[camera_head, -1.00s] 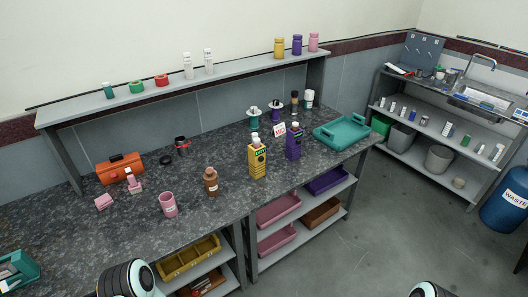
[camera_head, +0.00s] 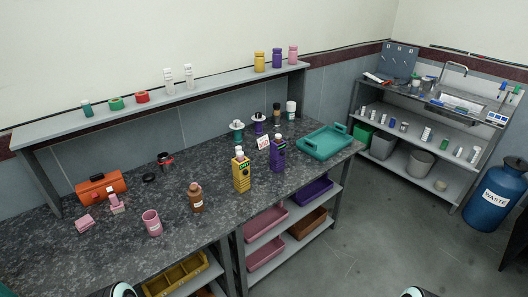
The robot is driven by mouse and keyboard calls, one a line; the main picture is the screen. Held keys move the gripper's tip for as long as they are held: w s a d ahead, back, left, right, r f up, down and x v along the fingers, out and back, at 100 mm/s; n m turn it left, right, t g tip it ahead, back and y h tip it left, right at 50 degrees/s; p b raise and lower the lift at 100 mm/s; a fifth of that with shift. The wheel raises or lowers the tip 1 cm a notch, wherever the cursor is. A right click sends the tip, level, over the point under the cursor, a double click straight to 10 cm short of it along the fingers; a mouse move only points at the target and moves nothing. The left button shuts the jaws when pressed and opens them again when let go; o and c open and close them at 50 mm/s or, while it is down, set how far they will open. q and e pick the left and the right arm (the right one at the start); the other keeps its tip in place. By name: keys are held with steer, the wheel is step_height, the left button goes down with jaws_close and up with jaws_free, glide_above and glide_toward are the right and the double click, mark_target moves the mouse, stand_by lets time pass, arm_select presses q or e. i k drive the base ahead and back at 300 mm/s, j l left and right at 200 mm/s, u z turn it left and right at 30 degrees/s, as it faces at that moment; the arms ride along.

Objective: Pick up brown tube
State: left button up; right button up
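A small brown bottle with a white label (camera_head: 196,199) stands upright on the dark speckled bench (camera_head: 115,250). It is the only clearly brown upright container, and I cannot tell whether it is the brown tube. A pink cup (camera_head: 152,224) stands to its left and a yellow bottle (camera_head: 241,175) to its right. Only the tops of my two arms show at the bottom edge; neither gripper is in view.
A purple bottle (camera_head: 278,155) and a teal tray (camera_head: 325,142) stand farther right. An orange toolbox (camera_head: 101,188) is at the left. Colored trays sit on shelves below. Open floor (camera_head: 390,230) lies right, before a sink unit and blue waste barrel (camera_head: 496,195).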

mark_target(278, 136)
steer(key=u, duration=0.35)
steer(key=i+l+u, duration=0.1)
steer(key=u, duration=0.25)
steer(key=l+u, duration=0.15)
steer(key=u, duration=0.15)
steer(key=i+l+u, duration=0.15)
steer(key=l+u, duration=0.15)
steer(key=l, duration=0.2)
steer(key=l+u, duration=0.35)
steer(key=l, duration=0.7)
steer(key=i+l+u, duration=0.15)
steer(key=l, duration=0.4)
